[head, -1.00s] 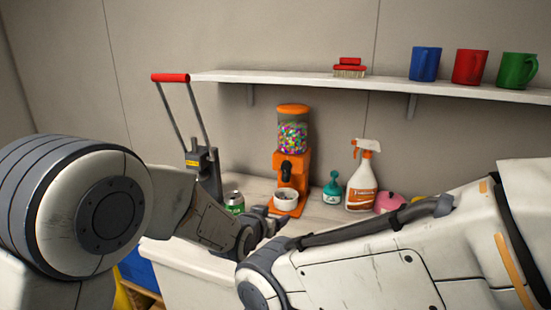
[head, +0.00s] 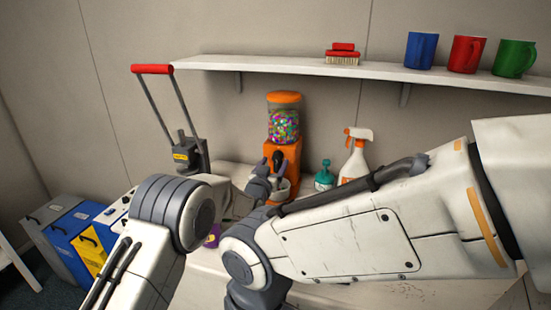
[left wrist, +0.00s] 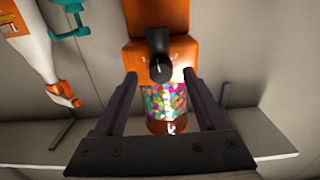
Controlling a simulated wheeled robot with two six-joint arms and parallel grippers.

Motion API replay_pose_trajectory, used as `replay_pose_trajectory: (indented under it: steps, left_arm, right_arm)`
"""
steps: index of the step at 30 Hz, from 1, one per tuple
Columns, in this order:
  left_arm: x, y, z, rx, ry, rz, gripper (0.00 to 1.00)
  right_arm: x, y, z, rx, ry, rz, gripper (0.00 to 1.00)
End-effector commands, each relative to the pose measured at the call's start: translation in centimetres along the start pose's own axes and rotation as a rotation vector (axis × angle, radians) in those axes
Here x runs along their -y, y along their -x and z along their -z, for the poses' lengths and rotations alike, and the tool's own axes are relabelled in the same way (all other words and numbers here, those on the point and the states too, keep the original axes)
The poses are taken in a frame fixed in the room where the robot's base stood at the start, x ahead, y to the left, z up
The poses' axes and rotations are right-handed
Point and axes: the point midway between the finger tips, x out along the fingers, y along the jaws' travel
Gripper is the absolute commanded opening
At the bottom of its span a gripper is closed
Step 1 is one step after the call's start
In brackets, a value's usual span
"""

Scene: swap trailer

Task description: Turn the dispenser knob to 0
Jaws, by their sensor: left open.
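The orange dispenser (head: 292,152) stands on the counter against the wall, its clear globe full of colored candy. My left gripper (head: 264,178) is open and empty just in front of the dispenser. The left wrist view shows the scene upside down, with the knob (left wrist: 158,52) lying between the lines of the two open fingers (left wrist: 160,76). Small pale marks surround the knob, too small to read. Contact between fingers and knob cannot be told. My right gripper is out of view.
A teal bottle (head: 324,178) and a white-orange spray bottle (head: 355,156) stand right of the dispenser. A red-handled press (head: 185,150) is to the left. A shelf (head: 300,65) above holds a red brush (head: 342,54) and blue, red and green mugs. Colored bins stand at far left.

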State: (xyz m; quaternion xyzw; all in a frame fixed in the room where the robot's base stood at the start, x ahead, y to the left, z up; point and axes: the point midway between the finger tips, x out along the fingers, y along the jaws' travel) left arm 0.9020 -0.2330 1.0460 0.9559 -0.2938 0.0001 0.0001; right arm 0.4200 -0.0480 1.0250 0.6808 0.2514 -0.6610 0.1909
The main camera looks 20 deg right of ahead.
Motion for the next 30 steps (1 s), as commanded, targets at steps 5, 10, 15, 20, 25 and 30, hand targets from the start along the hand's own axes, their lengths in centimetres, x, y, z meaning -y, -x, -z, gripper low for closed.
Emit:
replay_pose_trajectory:
  steps: [5,10,15,20,25,30]
  left_arm:
    - [0.1,-1.7,0.0,0.0,0.0,0.002,0.73]
    - [0.2,-2.4,0.0,0.0,0.0,0.002,0.73]
    - [0.2,-2.5,0.0,0.001,0.0,0.002,0.73]
    - [0.2,-2.5,0.0,0.001,0.0,0.002,0.66]
    - [0.2,-2.5,0.0,0.0,0.0,0.002,0.01]
    - [0.2,-2.5,-0.1,0.0,0.004,0.002,0.0]
  right_arm:
    - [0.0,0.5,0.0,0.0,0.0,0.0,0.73]
    - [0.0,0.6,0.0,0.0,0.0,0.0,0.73]
    - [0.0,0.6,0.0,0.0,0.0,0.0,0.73]
    - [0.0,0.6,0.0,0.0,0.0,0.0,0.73]
    - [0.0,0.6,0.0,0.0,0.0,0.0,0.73]
    - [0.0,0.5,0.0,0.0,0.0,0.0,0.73]
